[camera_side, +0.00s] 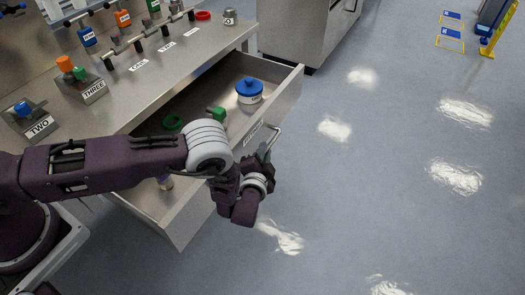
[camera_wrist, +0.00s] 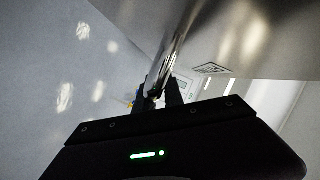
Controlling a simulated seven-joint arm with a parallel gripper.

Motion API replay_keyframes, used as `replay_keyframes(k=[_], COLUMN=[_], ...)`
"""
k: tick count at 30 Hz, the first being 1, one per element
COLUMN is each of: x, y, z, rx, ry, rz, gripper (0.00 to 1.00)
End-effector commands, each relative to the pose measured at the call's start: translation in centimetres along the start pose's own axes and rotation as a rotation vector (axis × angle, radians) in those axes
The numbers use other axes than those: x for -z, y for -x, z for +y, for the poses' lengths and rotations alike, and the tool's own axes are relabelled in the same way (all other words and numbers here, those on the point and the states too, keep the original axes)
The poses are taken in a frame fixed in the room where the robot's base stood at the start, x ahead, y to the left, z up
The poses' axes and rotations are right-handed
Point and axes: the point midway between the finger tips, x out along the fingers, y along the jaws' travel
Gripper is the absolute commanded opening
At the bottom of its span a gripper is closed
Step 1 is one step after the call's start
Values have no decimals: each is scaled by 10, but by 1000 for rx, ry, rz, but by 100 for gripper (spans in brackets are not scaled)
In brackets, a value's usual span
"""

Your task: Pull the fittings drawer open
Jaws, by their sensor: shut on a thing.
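The fittings drawer (camera_side: 290,92) is a steel drawer under the bench, and it stands well out from the bench front in the side view. Inside it are a blue-lidded round container (camera_side: 249,90), a green fitting (camera_side: 216,113) and a green ring (camera_side: 172,122). A bar handle (camera_side: 274,140) runs along the drawer front. My gripper (camera_side: 265,158) is at the handle, shut on it. In the wrist view the fingers (camera_wrist: 160,92) meet at the handle bar (camera_wrist: 176,48) beside the drawer front. My arm hides part of the drawer.
The steel bench top (camera_side: 205,50) carries a valve manifold (camera_side: 150,40) and blocks labelled TWO (camera_side: 38,127) and THREE (camera_side: 92,90). A steel cabinet (camera_side: 300,30) stands behind. The grey floor (camera_side: 390,190) in front of the drawer is clear.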

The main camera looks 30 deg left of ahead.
Motion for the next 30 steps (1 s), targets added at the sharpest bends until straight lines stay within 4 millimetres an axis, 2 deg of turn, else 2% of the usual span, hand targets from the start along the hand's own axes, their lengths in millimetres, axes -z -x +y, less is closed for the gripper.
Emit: replay_keyframes(k=[3,4,6,7,16,24,30], x=[0,0,0,0,0,1,0], y=[0,0,0,0,2,53,70], z=[0,0,0,0,0,0,0], rx=[-1,-1,-1,0,-1,-3,0], ry=[0,0,0,0,0,-2,0], rz=[0,0,0,0,1,2,0], gripper=[0,18,32,34,34,34,34])
